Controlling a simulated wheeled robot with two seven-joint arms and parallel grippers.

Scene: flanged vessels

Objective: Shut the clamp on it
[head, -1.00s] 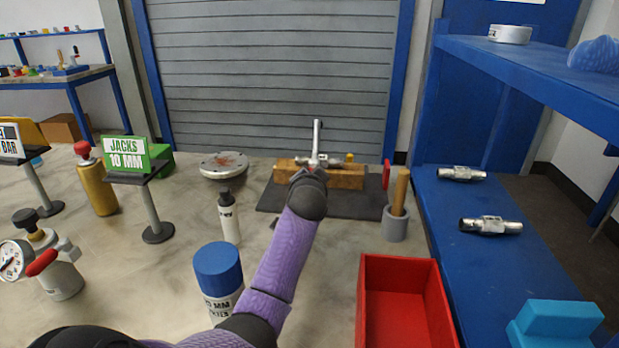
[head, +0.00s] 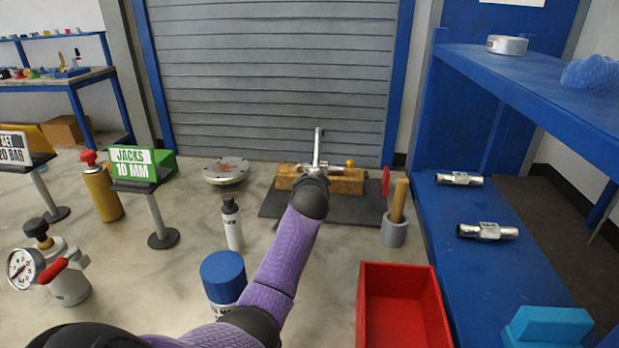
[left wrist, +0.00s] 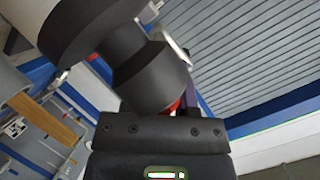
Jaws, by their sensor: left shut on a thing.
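A silver clamp with an upright bar (head: 318,146) sits on a wooden block (head: 347,182) on a dark mat (head: 285,206) at the back of the table. The purple left arm reaches to it, and my left gripper (head: 314,176) is at the clamp, shut on it. The dark wrist hides the fingertips and the part held. In the left wrist view, my dark gripper body (left wrist: 160,135) fills the bottom, and a black cylindrical part covers the jaws. A bit of silver metal shows behind it. My right gripper is not in view.
A red bin (head: 401,335) stands at the front right. A grey cup (head: 394,233) with a wooden handle is right of the mat. A bottle (head: 232,224), a blue-capped can (head: 223,273) and a flanged disc (head: 226,170) stand left. A blue shelf (head: 460,205) bounds the right.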

